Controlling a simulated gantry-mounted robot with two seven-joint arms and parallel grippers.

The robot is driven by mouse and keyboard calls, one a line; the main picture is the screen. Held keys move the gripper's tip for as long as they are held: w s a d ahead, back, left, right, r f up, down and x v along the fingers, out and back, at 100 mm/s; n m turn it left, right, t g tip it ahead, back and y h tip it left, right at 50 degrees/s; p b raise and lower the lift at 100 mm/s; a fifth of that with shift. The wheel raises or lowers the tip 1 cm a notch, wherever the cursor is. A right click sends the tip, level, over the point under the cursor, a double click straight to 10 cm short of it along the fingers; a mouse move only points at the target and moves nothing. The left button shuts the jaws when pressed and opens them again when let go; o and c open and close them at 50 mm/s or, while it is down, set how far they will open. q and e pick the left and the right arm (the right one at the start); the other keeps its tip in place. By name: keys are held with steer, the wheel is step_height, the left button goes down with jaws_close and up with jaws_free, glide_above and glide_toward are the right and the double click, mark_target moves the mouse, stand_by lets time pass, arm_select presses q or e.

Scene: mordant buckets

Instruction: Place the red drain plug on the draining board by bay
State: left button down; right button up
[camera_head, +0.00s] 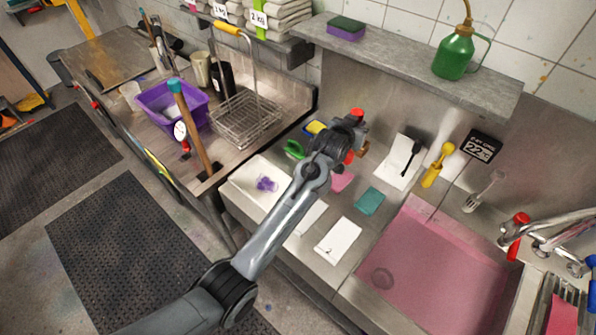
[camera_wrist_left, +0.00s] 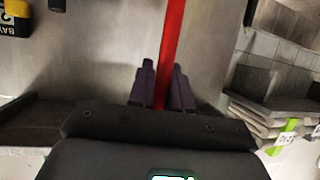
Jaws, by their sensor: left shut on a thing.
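My left gripper (camera_head: 350,145) is above the back of the steel counter in the head view, in front of the wall. In the left wrist view its two dark fingers (camera_wrist_left: 163,88) are shut on a long straight red thing, which looks like the red drain plug (camera_wrist_left: 172,40). A red end also shows above the gripper in the head view (camera_head: 357,112); the arm hides most of it. The steel draining board (camera_head: 308,259), left of the basin, holds cloths, papers and small tools. My right gripper is not in view.
A basin of pink liquid (camera_head: 450,275) lies right of the board, with taps (camera_head: 560,235) beyond. A shelf (camera_head: 420,70) bears a green oil can (camera_head: 455,52) and a sponge. A purple tub (camera_head: 160,108) and wire rack (camera_head: 245,118) stand left. A black sign (camera_head: 483,147) is on the wall.

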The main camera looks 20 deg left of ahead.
arm_select(q)
steer(key=s+a+f+p, duration=0.1)
steer(key=s+a+f, duration=0.1)
steer(key=a+f, duration=0.9)
steer(key=shift+s+a, duration=0.15)
steer(key=shift+a, duration=0.1)
steer(key=shift+f, duration=0.25)
steer(key=c, duration=1.1)
jaws_free()
steer(key=shift+o, duration=0.2)
